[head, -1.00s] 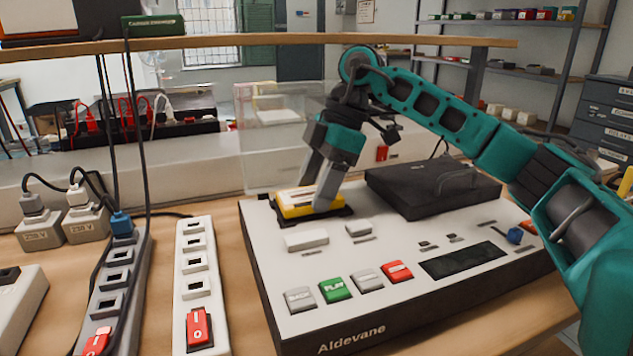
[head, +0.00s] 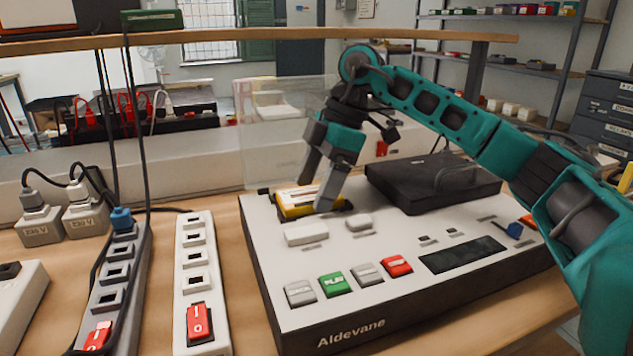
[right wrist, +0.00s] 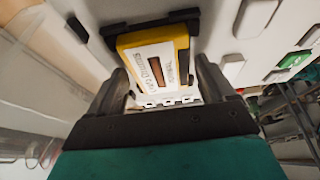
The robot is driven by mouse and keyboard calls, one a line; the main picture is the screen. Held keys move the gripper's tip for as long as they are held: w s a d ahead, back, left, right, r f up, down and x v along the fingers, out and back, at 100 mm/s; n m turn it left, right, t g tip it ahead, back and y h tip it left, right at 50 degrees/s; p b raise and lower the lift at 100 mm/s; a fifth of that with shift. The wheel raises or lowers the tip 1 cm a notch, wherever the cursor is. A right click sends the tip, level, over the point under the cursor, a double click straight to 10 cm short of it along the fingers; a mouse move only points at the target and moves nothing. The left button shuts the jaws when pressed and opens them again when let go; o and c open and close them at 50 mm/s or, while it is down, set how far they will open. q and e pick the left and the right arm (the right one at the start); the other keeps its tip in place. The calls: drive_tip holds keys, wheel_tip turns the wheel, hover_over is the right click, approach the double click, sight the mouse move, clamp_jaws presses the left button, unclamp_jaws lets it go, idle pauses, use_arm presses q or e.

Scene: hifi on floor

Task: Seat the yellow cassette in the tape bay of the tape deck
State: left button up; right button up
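The yellow cassette (head: 296,204) with a white label is at the tape bay (head: 347,207), in the back left of the white tape deck (head: 268,240). Black bay edges show beside it. It looks roughly flat, but I cannot tell whether it is fully down. In the right wrist view the cassette (right wrist: 152,62) lies between and just beyond the fingertips. My right gripper (head: 316,190) is over the cassette, fingers spread to either side of it. It looks open, with small gaps between fingers and cassette. My left gripper is not in view.
A black lid-like box (head: 430,185) stands on the deck right of the bay. A clear panel (head: 270,130) rises behind the bay. Deck buttons, including green (head: 335,285) and red (head: 397,266), lie in front. Power strips (head: 195,262) with cables are at the left.

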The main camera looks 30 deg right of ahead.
drive_tip(key=shift+o, duration=1.1)
use_arm(q)
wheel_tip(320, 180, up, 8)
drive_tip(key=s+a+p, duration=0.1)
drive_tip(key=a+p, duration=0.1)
drive_tip(key=p, duration=1)
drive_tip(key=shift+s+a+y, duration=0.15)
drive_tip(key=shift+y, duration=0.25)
use_arm(e)
drive_tip(key=a+r+v, duration=0.1)
drive_tip(key=a+v, duration=0.1)
drive_tip(key=v, duration=1.6)
drive_tip(key=shift+w, duration=0.15)
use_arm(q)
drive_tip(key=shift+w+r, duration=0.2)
use_arm(e)
drive_tip(key=shift+r, duration=0.15)
